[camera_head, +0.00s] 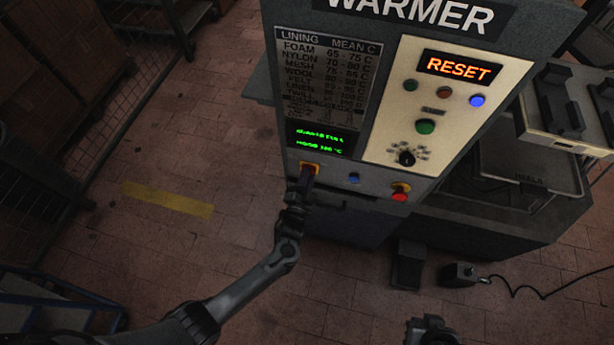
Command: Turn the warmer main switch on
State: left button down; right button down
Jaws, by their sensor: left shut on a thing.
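The warmer (385,205) is a grey cabinet with a control panel facing me. Its main switch (311,167), a red knob on a yellow plate, sits at the lower left of the front, under the green text display. My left gripper (305,183) is at this switch, shut on its knob, and hides most of it. The switch's exact angle cannot be made out. My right gripper (430,328) shows only in part at the bottom edge, far from the switch; its fingers cannot be made out.
The cream panel has an orange RESET display (458,68), several buttons or lamps, one lit blue (477,100), and a black dial (406,157). A red button on yellow (400,193) and a blue button (354,178) sit right of the switch. A pedal-like box (464,272) lies on the floor.

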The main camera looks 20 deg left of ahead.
dwell(0.4)
pick_arm(q)
jog(key=c, duration=1.1)
grip_release()
jog(key=shift+c, duration=0.2)
jog(key=s+d+p, duration=0.1)
jog(key=s, duration=0.9)
jog(key=shift+s+p, duration=0.35)
jog(key=shift+s, duration=0.05)
